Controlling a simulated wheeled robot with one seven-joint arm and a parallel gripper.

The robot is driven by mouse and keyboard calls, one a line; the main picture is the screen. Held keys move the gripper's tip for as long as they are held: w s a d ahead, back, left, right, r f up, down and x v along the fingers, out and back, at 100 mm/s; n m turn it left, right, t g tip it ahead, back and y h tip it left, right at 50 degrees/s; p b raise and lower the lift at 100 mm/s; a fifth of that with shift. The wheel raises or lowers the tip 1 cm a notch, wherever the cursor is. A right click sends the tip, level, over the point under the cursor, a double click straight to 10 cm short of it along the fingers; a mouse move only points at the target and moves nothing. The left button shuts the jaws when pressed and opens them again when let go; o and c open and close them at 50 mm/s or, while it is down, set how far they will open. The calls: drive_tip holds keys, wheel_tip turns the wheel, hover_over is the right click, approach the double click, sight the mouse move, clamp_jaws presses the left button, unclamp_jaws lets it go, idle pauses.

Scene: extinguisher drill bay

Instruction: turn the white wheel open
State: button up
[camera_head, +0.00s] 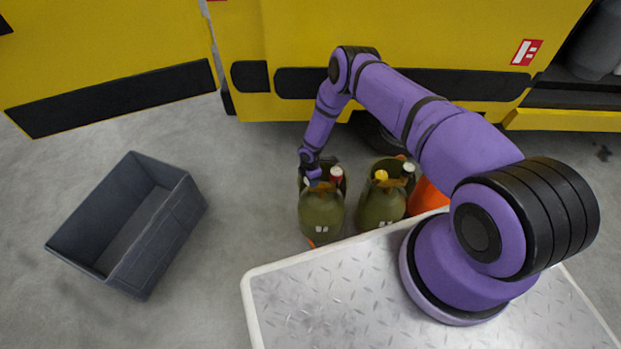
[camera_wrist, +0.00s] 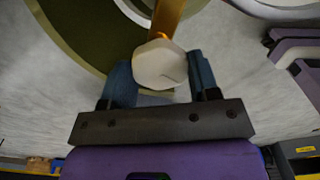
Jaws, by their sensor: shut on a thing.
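The white wheel (camera_wrist: 160,62) is a small faceted knob in the wrist view. It sits between the two blue fingers of my gripper (camera_wrist: 161,78), which is shut on it. A brass-coloured stem (camera_wrist: 168,18) shows just beyond the wheel. In the head view my gripper (camera_head: 312,178) is at the top left of the left green cylinder (camera_head: 321,215); the wheel is mostly hidden there by the gripper. The cylinder stands upright on the floor.
A second green cylinder (camera_head: 380,207) with a yellow knob (camera_head: 381,175) and a pale knob (camera_head: 408,168) stands close to the right. An orange object (camera_head: 428,194) is beside it. A yellow vehicle (camera_head: 400,35) stands behind. A grey crate (camera_head: 172,245) lies left, with clear floor between.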

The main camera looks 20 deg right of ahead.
drive_tip(key=shift+n, duration=0.7)
drive_tip(key=o, duration=0.6)
drive_tip(key=shift+o, duration=0.2)
drive_tip(key=shift+r, duration=0.1)
wheel_tip(320, 180, up, 11)
drive_tip(key=shift+f, duration=0.2)
